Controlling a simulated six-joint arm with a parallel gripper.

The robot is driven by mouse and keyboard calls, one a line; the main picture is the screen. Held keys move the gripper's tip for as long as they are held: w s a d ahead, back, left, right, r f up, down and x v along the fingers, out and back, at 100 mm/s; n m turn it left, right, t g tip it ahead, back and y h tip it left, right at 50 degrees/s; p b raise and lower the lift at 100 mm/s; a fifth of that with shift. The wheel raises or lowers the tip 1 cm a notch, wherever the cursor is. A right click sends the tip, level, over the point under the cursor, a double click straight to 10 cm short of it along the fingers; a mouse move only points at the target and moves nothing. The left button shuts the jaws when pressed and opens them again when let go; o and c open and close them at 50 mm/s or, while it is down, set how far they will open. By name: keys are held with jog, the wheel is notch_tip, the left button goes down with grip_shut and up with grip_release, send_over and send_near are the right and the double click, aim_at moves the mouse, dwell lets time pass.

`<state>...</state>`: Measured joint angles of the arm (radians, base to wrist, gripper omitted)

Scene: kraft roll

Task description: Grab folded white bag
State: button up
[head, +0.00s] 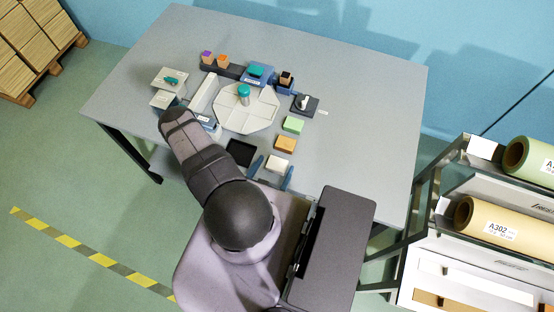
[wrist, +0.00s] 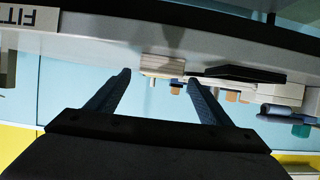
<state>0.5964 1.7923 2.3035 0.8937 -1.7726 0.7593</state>
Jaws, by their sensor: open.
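The folded white bag looks to be the small cream-white pad (head: 279,165) near the table's front edge, the nearest of a short row of pads. It also shows in the wrist view (wrist: 162,65), edge-on, just beyond my fingertips. My gripper (head: 271,172) is open, with one blue finger to the left of the pad and one to its right. In the wrist view my gripper (wrist: 159,78) has nothing held between its fingers. I cannot tell whether the fingertips are level with the pad or touch it.
An orange-brown pad (head: 285,145) and a green pad (head: 293,124) lie behind the white one. A black square tray (head: 240,153) lies to its left. A white sectioned tray (head: 262,115) stands mid-table. The table's right side (head: 365,130) is clear.

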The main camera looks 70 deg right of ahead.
aim_at(278, 160)
jog(key=shift+b+x, duration=0.8)
jog(key=shift+x, duration=0.8)
jog(key=c, duration=1.1)
